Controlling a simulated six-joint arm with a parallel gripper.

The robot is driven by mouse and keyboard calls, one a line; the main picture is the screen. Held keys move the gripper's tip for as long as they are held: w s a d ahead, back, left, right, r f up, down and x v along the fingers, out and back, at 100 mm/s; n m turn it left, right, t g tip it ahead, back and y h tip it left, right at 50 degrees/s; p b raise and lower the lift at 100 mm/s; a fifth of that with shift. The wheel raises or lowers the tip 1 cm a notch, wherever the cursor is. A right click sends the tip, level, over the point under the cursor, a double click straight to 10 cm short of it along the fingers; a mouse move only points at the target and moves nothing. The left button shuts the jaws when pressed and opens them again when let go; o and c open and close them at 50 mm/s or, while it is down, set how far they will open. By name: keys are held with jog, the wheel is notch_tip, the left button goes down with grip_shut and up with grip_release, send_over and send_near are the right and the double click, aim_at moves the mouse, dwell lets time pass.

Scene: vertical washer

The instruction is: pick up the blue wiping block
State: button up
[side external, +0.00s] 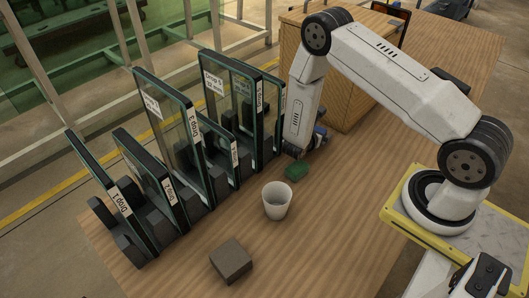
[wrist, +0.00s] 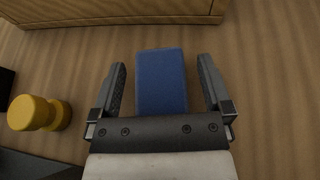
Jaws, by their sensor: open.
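The blue wiping block (wrist: 161,85) shows in the middle of the wrist view, a plain blue block on the wooden table. My gripper (wrist: 162,62) is open, with one finger on each side of the block. A strip of table shows between the block and each finger, so neither appears to touch it. The block's near end meets the edge of my gripper's body in the picture; the height between them cannot be told. In the side external view, a small blue patch (side external: 319,131) shows beside my gripper, which is mostly hidden behind my arm.
A green pad (side external: 296,171), a white cup (side external: 277,201) and a grey-brown block (side external: 231,261) are on the table. Several upright framed glass panels (side external: 166,130) stand at left. A wooden box (side external: 345,88) stands behind. A yellow knobbed object (wrist: 36,113) is left of my gripper.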

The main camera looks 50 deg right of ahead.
jog(key=c, duration=1.3)
jog(key=shift+o, duration=0.2)
jog(key=shift+r, duration=0.1)
jog(key=shift+r, duration=1)
jog(key=s+a+r, duration=0.5)
jog(key=s+r, duration=0.5)
jog(key=s, duration=0.3)
jog(key=shift+r, duration=0.4)
jog(key=shift+a, duration=0.1)
